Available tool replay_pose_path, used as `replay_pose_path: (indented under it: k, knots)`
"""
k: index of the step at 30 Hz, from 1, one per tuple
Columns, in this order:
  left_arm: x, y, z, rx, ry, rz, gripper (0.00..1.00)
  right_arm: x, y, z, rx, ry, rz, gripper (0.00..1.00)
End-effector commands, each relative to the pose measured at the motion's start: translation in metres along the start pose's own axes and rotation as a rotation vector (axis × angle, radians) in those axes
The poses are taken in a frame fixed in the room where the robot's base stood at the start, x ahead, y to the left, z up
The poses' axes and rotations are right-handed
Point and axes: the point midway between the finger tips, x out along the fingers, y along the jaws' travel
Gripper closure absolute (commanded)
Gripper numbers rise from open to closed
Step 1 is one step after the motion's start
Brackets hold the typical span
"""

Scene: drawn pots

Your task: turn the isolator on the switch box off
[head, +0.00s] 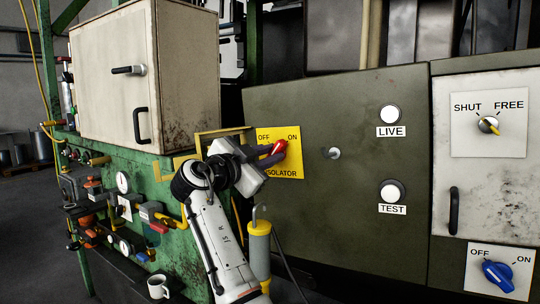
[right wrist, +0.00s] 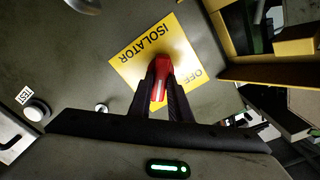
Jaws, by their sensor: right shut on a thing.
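The switch box (head: 335,110) is a dark grey-green cabinet with a yellow isolator plate (head: 293,168), marked OFF at left and ON at right. The red isolator handle (head: 281,146) points up and right, toward ON. My right gripper (head: 271,154) reaches it from the left and front, its dark fingers shut around it. In the right wrist view, the red handle (right wrist: 160,66) sits between the two fingers (right wrist: 160,84), with the plate (right wrist: 128,68) behind it. The fingers hide part of the handle and the plate's middle. My left gripper is not in view.
A LIVE lamp (head: 390,115), a TEST lamp (head: 392,191) and a small round knob (head: 334,153) are right of the plate. Further right are a SHUT/FREE switch (head: 488,125) and a blue OFF/ON knob (head: 498,275). A cream cabinet (head: 185,75) juts out at left, above gauges and valves.

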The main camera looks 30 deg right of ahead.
Motion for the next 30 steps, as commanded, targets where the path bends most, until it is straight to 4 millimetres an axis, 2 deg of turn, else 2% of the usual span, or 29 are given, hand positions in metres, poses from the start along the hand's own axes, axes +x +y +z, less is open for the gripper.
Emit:
replay_pose_path:
  k: [8,30]
  knots:
    - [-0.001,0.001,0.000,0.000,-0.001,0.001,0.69,0.000,-0.002,0.000,-0.170,0.000,0.001,1.00]
    - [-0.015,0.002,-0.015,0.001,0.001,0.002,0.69,0.000,-0.008,0.001,-0.868,0.000,0.001,1.00]
